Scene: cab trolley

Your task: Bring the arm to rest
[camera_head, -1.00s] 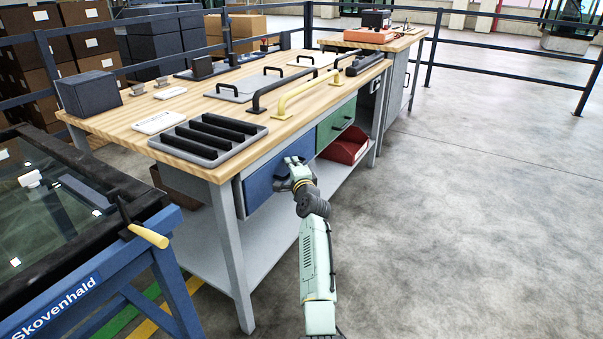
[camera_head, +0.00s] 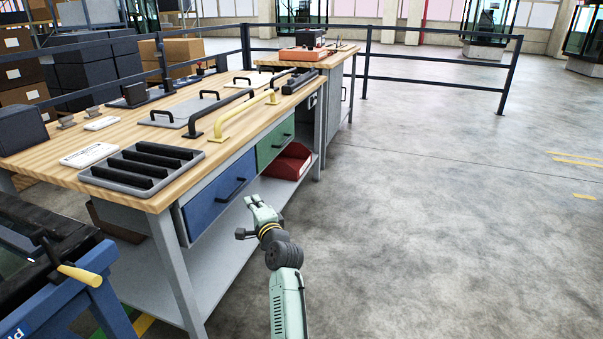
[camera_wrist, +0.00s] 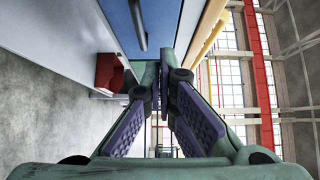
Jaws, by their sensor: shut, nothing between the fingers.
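My arm (camera_head: 286,300) reaches up from the bottom of the head view over the concrete floor. My gripper (camera_head: 252,206) is at its end, in front of the workbench (camera_head: 192,302), to the right of the blue drawer (camera_head: 215,194) and apart from it. In the wrist view my gripper (camera_wrist: 162,88) shows its two purple-padded fingers coming together at the tips. It is shut and empty. The blue drawer also shows beyond the fingers in the wrist view (camera_wrist: 120,22), with its dark handle. The drawer looks closed in the head view.
A green drawer (camera_head: 270,147) and a red bin (camera_head: 288,162) are on the bench's front side. A yellow handle (camera_head: 240,118) and a black slotted tray (camera_head: 112,181) lie on top. A glass-topped blue trolley (camera_head: 96,290) stands at lower left. The floor (camera_head: 440,220) at right is open.

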